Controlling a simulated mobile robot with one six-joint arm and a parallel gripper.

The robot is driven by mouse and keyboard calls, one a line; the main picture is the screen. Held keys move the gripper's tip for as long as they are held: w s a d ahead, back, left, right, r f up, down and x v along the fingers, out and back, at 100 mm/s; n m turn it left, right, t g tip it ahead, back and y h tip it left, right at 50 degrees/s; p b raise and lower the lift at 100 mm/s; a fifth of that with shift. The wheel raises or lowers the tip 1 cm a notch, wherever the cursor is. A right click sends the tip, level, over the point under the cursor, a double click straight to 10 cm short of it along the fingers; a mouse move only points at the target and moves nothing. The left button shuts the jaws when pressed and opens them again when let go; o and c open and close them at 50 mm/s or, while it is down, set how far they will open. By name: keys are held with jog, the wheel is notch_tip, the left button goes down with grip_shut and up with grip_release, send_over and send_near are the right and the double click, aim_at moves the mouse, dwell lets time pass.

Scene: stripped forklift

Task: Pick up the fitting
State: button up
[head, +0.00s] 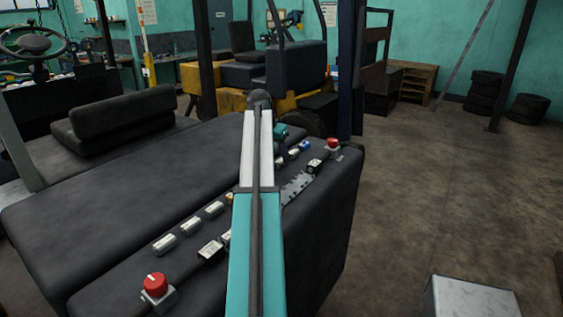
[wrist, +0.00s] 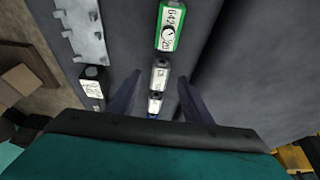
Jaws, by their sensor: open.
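A small silver fitting (wrist: 159,75) lies on the dark top surface, in line with a second silver piece (wrist: 155,101) that has blue just below it. My gripper (wrist: 159,76) is open, with one finger on each side of this line of pieces. I cannot tell how high the fingertips are above the surface. In the head view, a silver fitting (head: 294,153) and a blue one (head: 305,145) show just right of my arm. More silver fittings (head: 191,226) lie in a row left of my arm. My fingers are not clear in the head view.
A green-edged labelled device (wrist: 172,25), a slotted metal bracket (wrist: 84,25) and a black block (wrist: 92,86) lie near the fittings. Red knobs (head: 155,284) stand at both ends of the dark forklift body (head: 120,200). Open floor (head: 450,190) lies to the right.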

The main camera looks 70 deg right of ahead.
aim_at(280, 161)
jog(key=shift+p+x, duration=0.5)
jog(key=shift+x, duration=1)
grip_shut()
jog(key=shift+r, duration=0.2)
jog(key=shift+r+b, duration=1.1)
jog(key=shift+r, duration=0.45)
jog(key=s+a+b, duration=0.1)
jog(key=s+a, duration=0.2)
jog(key=a, duration=0.1)
jog(key=s+a+b, duration=0.2)
jog(key=s+a, duration=0.1)
jog(key=s+a+r+b, duration=0.1)
jog(key=s+a, duration=0.1)
jog(key=a, duration=0.2)
jog(key=shift+s+a+r, duration=0.1)
jog(key=shift+s+a, duration=0.2)
jog(key=shift+s, duration=0.1)
jog(key=shift+s+a+r+b, duration=0.2)
jog(key=shift+s+a+b, duration=0.2)
jog(key=shift+a, duration=0.2)
